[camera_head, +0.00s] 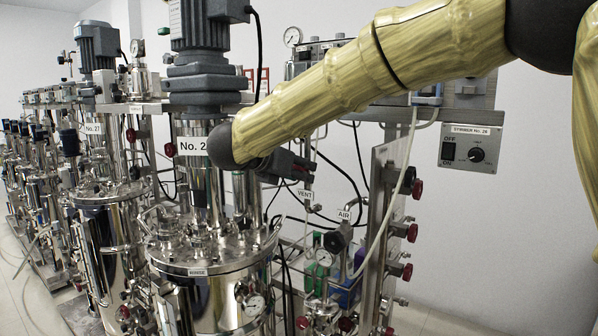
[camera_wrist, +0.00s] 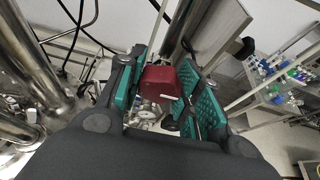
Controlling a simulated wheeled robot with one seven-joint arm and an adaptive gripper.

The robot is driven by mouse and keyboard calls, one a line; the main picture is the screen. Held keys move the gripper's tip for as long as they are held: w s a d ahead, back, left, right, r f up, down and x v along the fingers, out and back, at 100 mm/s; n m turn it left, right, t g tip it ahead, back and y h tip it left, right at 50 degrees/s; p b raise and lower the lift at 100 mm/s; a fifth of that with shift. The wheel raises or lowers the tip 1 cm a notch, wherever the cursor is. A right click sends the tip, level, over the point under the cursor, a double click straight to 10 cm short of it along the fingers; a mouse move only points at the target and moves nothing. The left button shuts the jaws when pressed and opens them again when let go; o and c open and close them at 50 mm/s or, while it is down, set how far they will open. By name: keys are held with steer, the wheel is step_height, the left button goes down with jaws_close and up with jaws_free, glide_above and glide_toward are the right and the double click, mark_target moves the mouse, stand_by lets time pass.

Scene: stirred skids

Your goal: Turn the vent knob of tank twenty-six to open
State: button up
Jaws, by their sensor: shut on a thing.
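The tank (camera_head: 215,292) is a steel vessel with a grey motor on top. Its sign (camera_head: 192,146) reads "No. 2", with the rest hidden by my arm. The VENT label (camera_head: 305,194) hangs on a pipe right of the vessel. My gripper (camera_head: 288,166) is just above that label, largely dark in the head view. In the wrist view, my gripper (camera_wrist: 164,86) has its teal pads on either side of a dark red knob (camera_wrist: 160,79) and is shut on it. A small white mark shows on the knob. The knob is hidden in the head view.
An AIR label (camera_head: 344,215) and valve sit just right of and below VENT. Several red knobs (camera_head: 411,232) line the steel post at right. Another tank (camera_head: 105,245) stands at left.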

steer(key=n+h, duration=0.1)
steer(key=n, duration=0.1)
steer(key=n+g+h+b, duration=0.1)
steer(key=n, duration=0.1)
steer(key=shift+a+f+h, duration=0.1)
steer(key=shift+a+h, duration=0.05)
steer(key=shift+h, duration=0.15)
steer(key=n+h, duration=0.2)
steer(key=n, duration=0.2)
steer(key=shift+g+h+b, duration=0.3)
steer(key=shift+g+b, duration=0.05)
steer(key=shift+g, duration=0.05)
steer(key=shift+n, duration=0.4)
steer(key=o, duration=1)
steer(key=shift+o, duration=0.2)
steer(key=v, duration=1.2)
